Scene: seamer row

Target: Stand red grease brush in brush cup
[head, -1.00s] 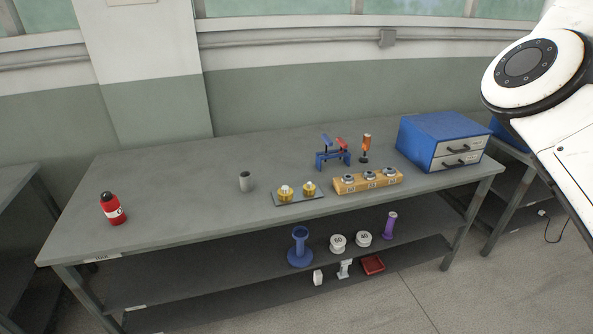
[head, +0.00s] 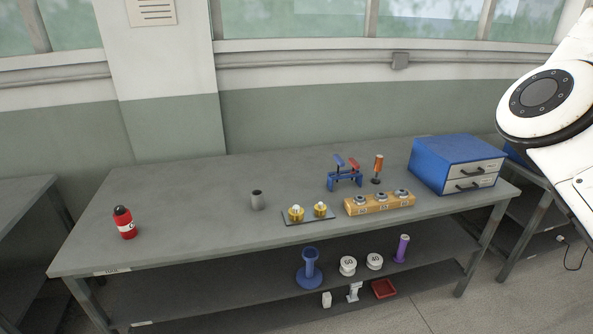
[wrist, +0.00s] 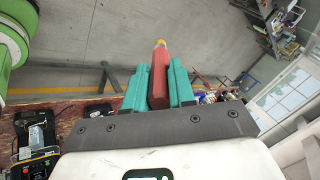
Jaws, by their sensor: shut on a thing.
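The red grease brush (wrist: 160,78) is between the two teal fingers of my gripper (wrist: 159,84) in the wrist view. My gripper is shut on its red body, and a yellowish tip points away from my wrist. The rest of the brush is hidden by the fingers and the gripper body. A small grey cup (head: 257,201), which looks like the brush cup, stands upright on the bench in the head view. Its mouth shows dark. My gripper does not show in the head view, so its distance from the cup cannot be told.
On the grey bench (head: 200,228) stand a red bottle (head: 125,223), a tray with two yellow pieces (head: 308,219), a wooden block (head: 380,204), a blue rack (head: 345,180), an orange-handled tool (head: 377,168) and a blue drawer box (head: 455,165). Bench room is clear between bottle and cup.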

